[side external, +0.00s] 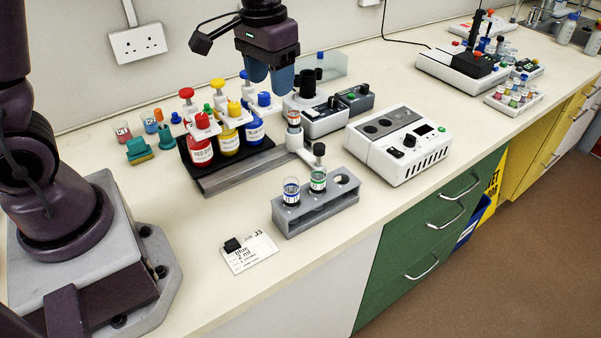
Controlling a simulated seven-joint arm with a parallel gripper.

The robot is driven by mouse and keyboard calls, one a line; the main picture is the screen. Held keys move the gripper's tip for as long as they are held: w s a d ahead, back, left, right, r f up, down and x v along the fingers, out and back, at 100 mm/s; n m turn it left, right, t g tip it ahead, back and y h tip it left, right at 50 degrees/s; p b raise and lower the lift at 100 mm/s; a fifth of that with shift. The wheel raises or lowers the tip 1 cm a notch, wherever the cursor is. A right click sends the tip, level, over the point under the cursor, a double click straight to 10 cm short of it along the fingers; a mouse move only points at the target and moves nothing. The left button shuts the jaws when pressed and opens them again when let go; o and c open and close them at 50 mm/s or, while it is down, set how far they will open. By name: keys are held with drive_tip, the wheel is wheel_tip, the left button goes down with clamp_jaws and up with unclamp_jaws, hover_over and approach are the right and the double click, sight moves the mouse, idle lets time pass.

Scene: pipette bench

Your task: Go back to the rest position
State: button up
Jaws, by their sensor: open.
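My gripper (268,76) points down over the bench, with its blue-grey fingers above and behind the reagent bottles. It is open, and I see nothing held between the fingers. Below it, red, yellow and blue bottles (229,127) stand in a black rack (240,161), with pipettes or droppers in matching colours upright around them. A vial with an orange band (294,118) stands on a small white device just right of the rack. The gap between my fingertips and the things below is hard to judge.
A grey rack (318,214) holds two vials, one blue-banded and one green-banded, near the front edge. A labelled card (249,252) lies to its left. A white instrument (398,144) stands to the right. Small coloured items lie left of the bottles. Bare bench lies along the front.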

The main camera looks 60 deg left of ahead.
drive_tip(key=s+d+r+m+t, duration=0.1)
drive_tip(key=s+r, duration=0.3)
drive_tip(key=s, duration=0.4)
drive_tip(key=s+d+r+t, duration=0.1)
drive_tip(key=s+r+t, duration=0.3)
drive_tip(key=s, duration=0.4)
drive_tip(key=shift+r+m, duration=0.35)
drive_tip(key=shift+m, duration=0.05)
